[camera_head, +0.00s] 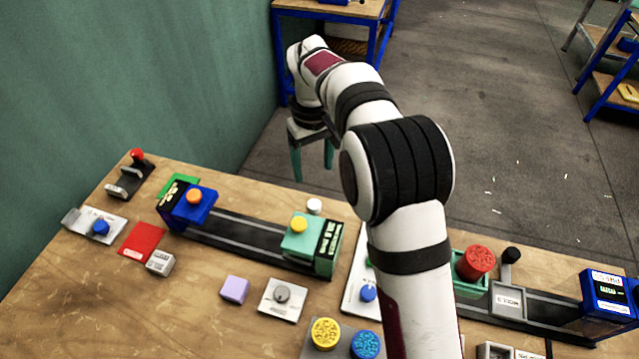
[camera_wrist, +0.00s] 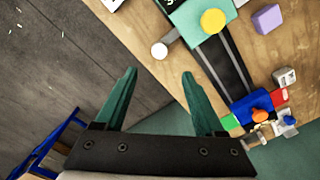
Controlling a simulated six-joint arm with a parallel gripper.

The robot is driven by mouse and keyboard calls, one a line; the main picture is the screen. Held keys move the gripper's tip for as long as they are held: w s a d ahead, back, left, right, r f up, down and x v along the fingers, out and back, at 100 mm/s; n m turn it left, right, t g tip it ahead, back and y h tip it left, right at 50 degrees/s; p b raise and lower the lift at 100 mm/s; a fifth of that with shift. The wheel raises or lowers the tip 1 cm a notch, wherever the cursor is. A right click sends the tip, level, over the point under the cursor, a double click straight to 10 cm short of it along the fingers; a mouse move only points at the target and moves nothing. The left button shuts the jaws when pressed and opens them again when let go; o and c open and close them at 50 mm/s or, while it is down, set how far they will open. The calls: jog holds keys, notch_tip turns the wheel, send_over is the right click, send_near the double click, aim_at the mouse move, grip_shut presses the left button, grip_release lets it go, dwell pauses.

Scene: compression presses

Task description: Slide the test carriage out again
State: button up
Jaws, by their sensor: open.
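No part is readably marked as the test carriage. On the left press, a green block with a yellow knob (camera_head: 299,224) sits at the right end of a dark rail (camera_head: 245,238); a blue block with an orange knob (camera_head: 194,196) sits at the left end. A white knob (camera_head: 314,206) stands behind the green block and shows on a short bar in the wrist view (camera_wrist: 160,50). On the right press, a grey plate (camera_head: 507,300) with a black knob (camera_head: 511,255) sits on the rail. My gripper (camera_head: 312,160) is open and empty, beyond the table's far edge; its fingers show in the wrist view (camera_wrist: 158,90).
My arm hides part of the right press. A red-knobbed lever (camera_head: 137,160), red plate (camera_head: 141,241), purple block (camera_head: 235,289) and dial plate (camera_head: 282,299) lie around the left press. A green wall (camera_head: 150,80) rises at the left.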

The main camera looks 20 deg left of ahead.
aim_at(315, 204)
notch_tip(315, 204, down, 12)
jog(key=shift+d+f, duration=0.1)
jog(key=shift+f, duration=0.15)
grip_shut()
jog(key=shift+r, duration=0.1)
dwell(1.2)
